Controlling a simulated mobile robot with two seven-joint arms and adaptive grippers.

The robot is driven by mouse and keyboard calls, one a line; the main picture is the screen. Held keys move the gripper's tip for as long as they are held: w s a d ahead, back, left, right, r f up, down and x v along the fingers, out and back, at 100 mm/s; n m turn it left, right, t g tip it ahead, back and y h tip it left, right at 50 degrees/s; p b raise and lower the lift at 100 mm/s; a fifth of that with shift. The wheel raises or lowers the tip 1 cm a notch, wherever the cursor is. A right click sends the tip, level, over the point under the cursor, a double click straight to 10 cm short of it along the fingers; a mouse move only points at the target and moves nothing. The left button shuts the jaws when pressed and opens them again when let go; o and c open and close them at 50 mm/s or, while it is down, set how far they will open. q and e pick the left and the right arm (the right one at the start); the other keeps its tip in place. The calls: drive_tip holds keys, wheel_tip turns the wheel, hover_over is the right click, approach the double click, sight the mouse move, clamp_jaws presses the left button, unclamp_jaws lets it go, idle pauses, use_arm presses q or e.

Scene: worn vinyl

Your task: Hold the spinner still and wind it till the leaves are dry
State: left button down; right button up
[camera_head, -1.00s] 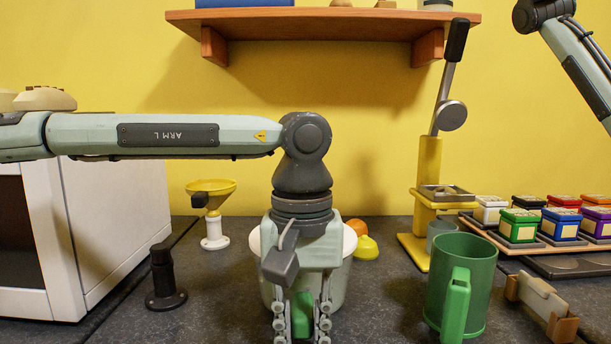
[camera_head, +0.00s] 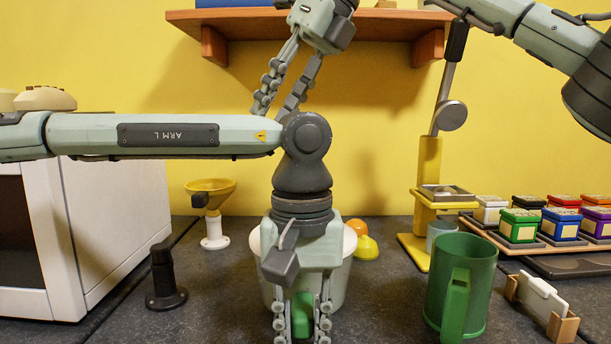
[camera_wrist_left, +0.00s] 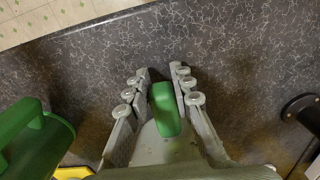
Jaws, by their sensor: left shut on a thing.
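The spinner (camera_head: 338,285) is a pale, round tub with a white top. It stands on the counter behind my left gripper, which hides much of it. A green handle (camera_head: 302,312) sticks out at its front and shows clearly in the left wrist view (camera_wrist_left: 165,108). My left gripper (camera_head: 303,325) points down with its fingers on both sides of this handle, shut on it. My right gripper (camera_head: 272,112) hangs high above the spinner, in front of the shelf, fingers apart and empty. A crank and the leaves cannot be made out.
A large green mug (camera_head: 462,285) stands right of the spinner, beside a wooden holder with a white card (camera_head: 543,297). A yellow lever press (camera_head: 428,200) and coloured boxes (camera_head: 560,223) are behind. A black post (camera_head: 163,277) and yellow funnel (camera_head: 211,187) stand left. A shelf (camera_head: 380,22) is overhead.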

drive_tip(key=w+d+h, duration=0.1)
drive_tip(key=d+m+t+h, duration=0.1)
drive_tip(key=w+d+h, duration=0.1)
drive_tip(key=d, duration=0.1)
drive_tip(key=shift+w+f+m+t, duration=0.3)
drive_tip(key=shift+f, duration=0.1)
drive_tip(key=shift+d+f, duration=0.1)
drive_tip(key=shift+f, duration=4.25)
drive_tip(key=shift+c, duration=0.3)
